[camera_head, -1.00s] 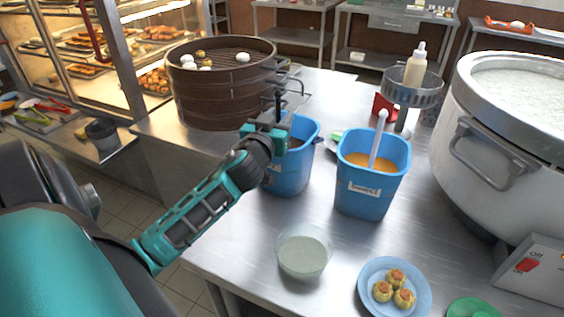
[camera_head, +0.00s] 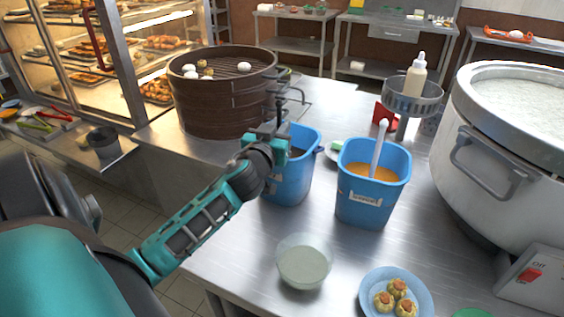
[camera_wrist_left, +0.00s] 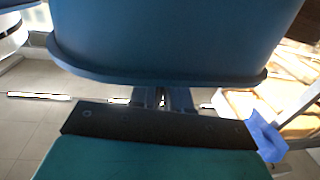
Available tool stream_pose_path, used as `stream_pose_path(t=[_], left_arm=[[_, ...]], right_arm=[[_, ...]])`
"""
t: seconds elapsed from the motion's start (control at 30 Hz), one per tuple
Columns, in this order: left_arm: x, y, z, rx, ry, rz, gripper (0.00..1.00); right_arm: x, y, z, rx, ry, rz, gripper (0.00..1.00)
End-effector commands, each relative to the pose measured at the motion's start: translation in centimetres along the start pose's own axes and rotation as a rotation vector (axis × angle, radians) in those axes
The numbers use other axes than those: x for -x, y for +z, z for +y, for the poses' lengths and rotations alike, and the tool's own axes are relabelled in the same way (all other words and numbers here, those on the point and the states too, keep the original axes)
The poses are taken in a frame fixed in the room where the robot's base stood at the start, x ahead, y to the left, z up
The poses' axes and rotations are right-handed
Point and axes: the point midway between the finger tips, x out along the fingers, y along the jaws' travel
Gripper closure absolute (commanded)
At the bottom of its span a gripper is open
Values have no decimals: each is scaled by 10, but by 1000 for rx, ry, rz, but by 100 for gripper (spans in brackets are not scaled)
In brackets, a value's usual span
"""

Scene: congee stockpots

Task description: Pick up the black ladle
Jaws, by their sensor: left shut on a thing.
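My left gripper (camera_head: 279,130) is at the rim of the left blue bucket (camera_head: 291,182), shut on the thin dark upright handle of the black ladle (camera_head: 280,98). The handle stands up above the jaws, in front of the brown steamer. The ladle's lower end is hidden by the gripper and the bucket. In the left wrist view the gripper (camera_wrist_left: 166,98) is close against the blue bucket wall (camera_wrist_left: 170,40); the ladle cannot be made out there. My right gripper is not in view.
A second blue bucket (camera_head: 361,205) with orange liquid and a pale ladle stands to the right. A bowl (camera_head: 304,262) and a plate of dumplings (camera_head: 372,286) are in front. A steamer (camera_head: 215,108) stands behind, a large pot (camera_head: 480,180) at right.

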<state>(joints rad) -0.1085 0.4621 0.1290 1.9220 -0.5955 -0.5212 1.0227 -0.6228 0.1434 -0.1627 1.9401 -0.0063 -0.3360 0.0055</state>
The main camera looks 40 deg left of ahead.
Motion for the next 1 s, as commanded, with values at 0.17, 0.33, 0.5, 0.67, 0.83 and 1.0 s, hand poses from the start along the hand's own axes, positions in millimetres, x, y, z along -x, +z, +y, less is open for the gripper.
stream_pose_path(t=[0.17,0.33,0.5,0.67,0.83,1.0], left_arm=[[0,-4,0,0,0,2,100],[0,-23,0,1,1,5,100],[0,-61,0,1,2,9,100],[0,-106,0,0,0,13,100],[0,-152,0,0,1,9,100],[0,-183,0,2,0,6,100]], right_arm=[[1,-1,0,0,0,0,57],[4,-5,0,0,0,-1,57],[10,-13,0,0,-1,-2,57],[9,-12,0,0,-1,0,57],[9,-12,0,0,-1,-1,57],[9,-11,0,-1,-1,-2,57]])
